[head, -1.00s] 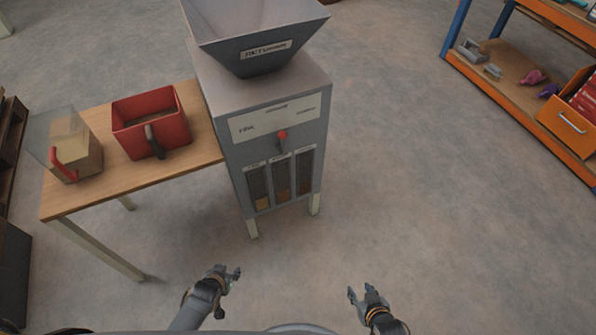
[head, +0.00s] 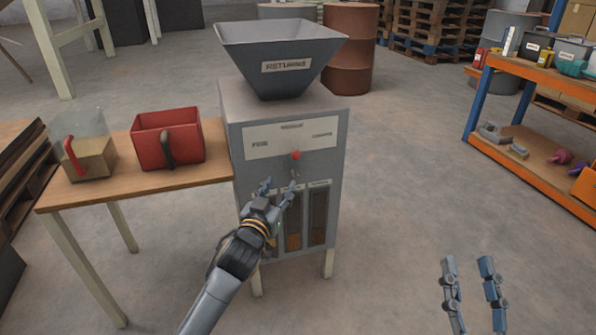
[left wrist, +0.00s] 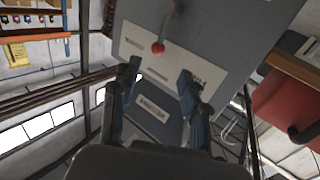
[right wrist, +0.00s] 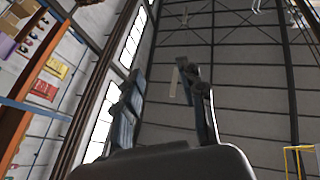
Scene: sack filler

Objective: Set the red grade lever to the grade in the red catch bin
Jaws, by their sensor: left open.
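The red grade lever (head: 296,155) has a red ball knob and stands upright on the grey machine's front (head: 245,185), over a pale label plate (head: 270,138). The plate's words are blurred, one each at left, top and right. In the left wrist view the knob (left wrist: 158,47) shows beyond the open fingers. My left gripper (head: 279,186) is open and empty, just below the lever and apart from the knob. The red catch bin (head: 150,152) with a dark handle sits on the wooden table; its contents cannot be made out. My right gripper (head: 470,265) is open and empty at lower right.
A clear bin (head: 92,155) with a red handle and tan material stands left of the red bin on the table (head: 130,180). A hopper (head: 285,50) tops the machine, with several windows below the lever. An orange shelf (head: 540,170) stands right; the floor between is clear.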

